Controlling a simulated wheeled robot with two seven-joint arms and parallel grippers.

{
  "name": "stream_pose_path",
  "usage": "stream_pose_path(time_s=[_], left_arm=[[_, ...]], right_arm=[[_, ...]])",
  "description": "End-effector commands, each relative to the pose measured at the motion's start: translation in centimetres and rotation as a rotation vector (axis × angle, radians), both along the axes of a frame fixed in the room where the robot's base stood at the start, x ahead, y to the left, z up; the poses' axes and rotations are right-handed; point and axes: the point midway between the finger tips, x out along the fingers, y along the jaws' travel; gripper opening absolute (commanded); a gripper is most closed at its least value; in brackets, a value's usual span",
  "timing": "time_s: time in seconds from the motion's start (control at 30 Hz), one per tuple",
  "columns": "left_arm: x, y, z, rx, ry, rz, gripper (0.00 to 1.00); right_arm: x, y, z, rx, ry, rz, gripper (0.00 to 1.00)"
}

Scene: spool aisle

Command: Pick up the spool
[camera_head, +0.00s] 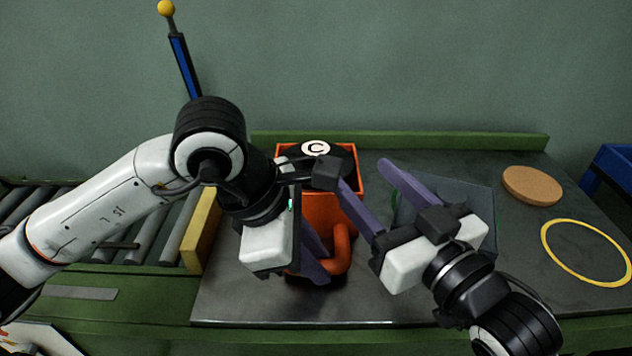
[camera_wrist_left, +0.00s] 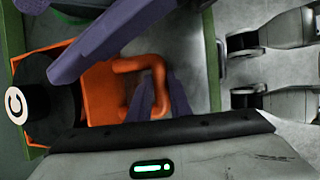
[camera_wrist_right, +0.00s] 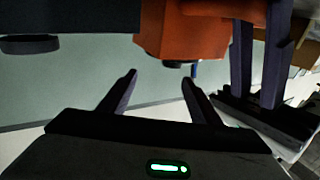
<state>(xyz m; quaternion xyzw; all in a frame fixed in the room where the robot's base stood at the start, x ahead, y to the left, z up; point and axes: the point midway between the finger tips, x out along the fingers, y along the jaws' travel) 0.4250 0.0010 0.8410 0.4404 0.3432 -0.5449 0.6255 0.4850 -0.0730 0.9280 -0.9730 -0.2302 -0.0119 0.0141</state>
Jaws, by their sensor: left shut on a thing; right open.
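An orange square-rimmed body (camera_head: 320,211) stands on the dark table, with a black round part marked C (camera_head: 340,160) at its top. I cannot tell which of these is the spool, or if they are one piece. A bent orange handle (camera_head: 341,250) sticks out of the body's near side. It also shows in the left wrist view (camera_wrist_left: 157,66). My left gripper (camera_wrist_left: 157,98) has its purple fingers on either side of this handle, shut on it. My right gripper (camera_head: 360,170) is open and empty, its fingers pointing towards the orange body from the right.
A dark grey panel (camera_head: 470,190) lies behind my right gripper. To the right are a cork disc (camera_head: 532,186), a yellow ring (camera_head: 547,245) and a blue bin (camera_head: 612,175). A roller conveyor (camera_head: 145,238) with a yellow block (camera_head: 201,228) lies left. A green rail (camera_head: 420,141) edges the back.

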Motion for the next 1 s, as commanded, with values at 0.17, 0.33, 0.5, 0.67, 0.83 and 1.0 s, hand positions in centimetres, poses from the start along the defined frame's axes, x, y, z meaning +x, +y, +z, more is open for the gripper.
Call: stream_pose_path(time_s=[0.17, 0.33, 0.5, 0.67, 0.83, 1.0], left_arm=[[0.1, 0.0, 0.1, -0.002, -0.003, 0.001, 0.00], [0.1, 0.0, 0.1, -0.002, -0.003, 0.001, 0.00], [0.1, 0.0, 0.1, -0.002, -0.003, 0.001, 0.00], [0.1, 0.0, 0.1, -0.002, -0.003, 0.001, 0.00], [0.1, 0.0, 0.1, -0.002, -0.003, 0.001, 0.00], [0.1, 0.0, 0.1, -0.002, -0.003, 0.001, 0.00]], right_arm=[[-1.1, 1.5, -0.7, -0.027, 0.014, 0.055, 0.57], [1.1, 3.0, -0.7, -0.031, 0.014, 0.061, 0.57], [3.3, 4.2, -0.7, -0.033, 0.015, 0.059, 0.57], [4.3, 4.7, -0.8, -0.034, 0.015, 0.058, 0.57], [6.2, 5.9, -0.8, -0.033, 0.015, 0.058, 0.57], [8.3, 7.1, -0.8, -0.032, 0.016, 0.057, 0.57]])
